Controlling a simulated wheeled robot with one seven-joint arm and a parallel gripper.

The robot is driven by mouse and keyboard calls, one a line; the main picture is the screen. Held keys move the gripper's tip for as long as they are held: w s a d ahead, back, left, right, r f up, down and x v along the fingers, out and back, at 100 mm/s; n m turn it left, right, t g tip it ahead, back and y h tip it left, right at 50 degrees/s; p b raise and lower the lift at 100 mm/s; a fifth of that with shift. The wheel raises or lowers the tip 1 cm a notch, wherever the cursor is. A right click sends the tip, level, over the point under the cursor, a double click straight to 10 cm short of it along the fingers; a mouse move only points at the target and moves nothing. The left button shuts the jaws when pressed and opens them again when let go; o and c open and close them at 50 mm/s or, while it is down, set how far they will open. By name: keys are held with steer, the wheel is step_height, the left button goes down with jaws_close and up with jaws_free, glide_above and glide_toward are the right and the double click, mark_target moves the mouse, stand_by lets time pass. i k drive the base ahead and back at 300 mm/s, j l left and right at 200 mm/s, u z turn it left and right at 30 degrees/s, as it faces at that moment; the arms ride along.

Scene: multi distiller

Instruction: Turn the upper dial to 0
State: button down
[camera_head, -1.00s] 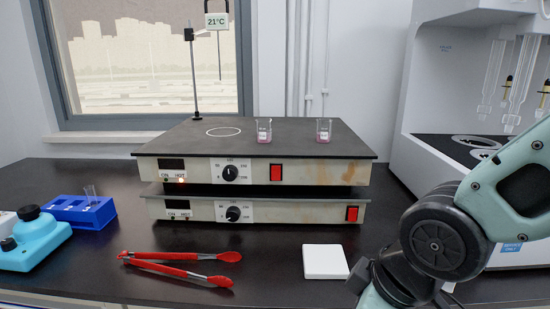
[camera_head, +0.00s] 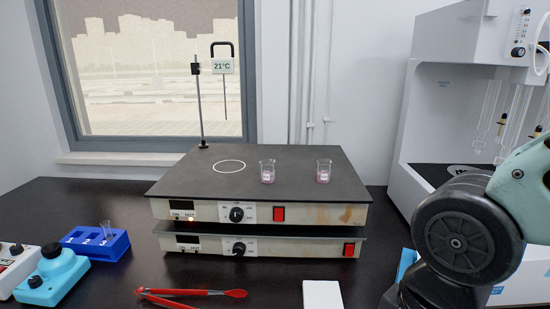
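Two hot plates are stacked on the black bench. The upper hot plate (camera_head: 160,210) has a black knob, the upper dial (camera_head: 236,214), in the middle of its front panel, with a red switch (camera_head: 279,214) to its right and a small lit light at left. The dial's pointer setting is too small to read. The lower hot plate (camera_head: 170,243) has its own dial (camera_head: 239,249) and a red switch (camera_head: 348,250). My arm shows at the right edge; my gripper is not in view.
Two small beakers (camera_head: 267,172) with pink liquid stand on the upper plate. A thermometer reading 21°C (camera_head: 222,66) hangs from a stand behind. Red tongs (camera_head: 195,293) and a white square (camera_head: 322,295) lie in front. A blue tube rack (camera_head: 96,246) is at left, a white distiller (camera_head: 425,100) at right.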

mark_target(236, 214)
steer(key=j, duration=0.55)
steer(key=k+j, duration=0.15)
steer(key=j, duration=1)
steer(key=k+z, duration=0.05)
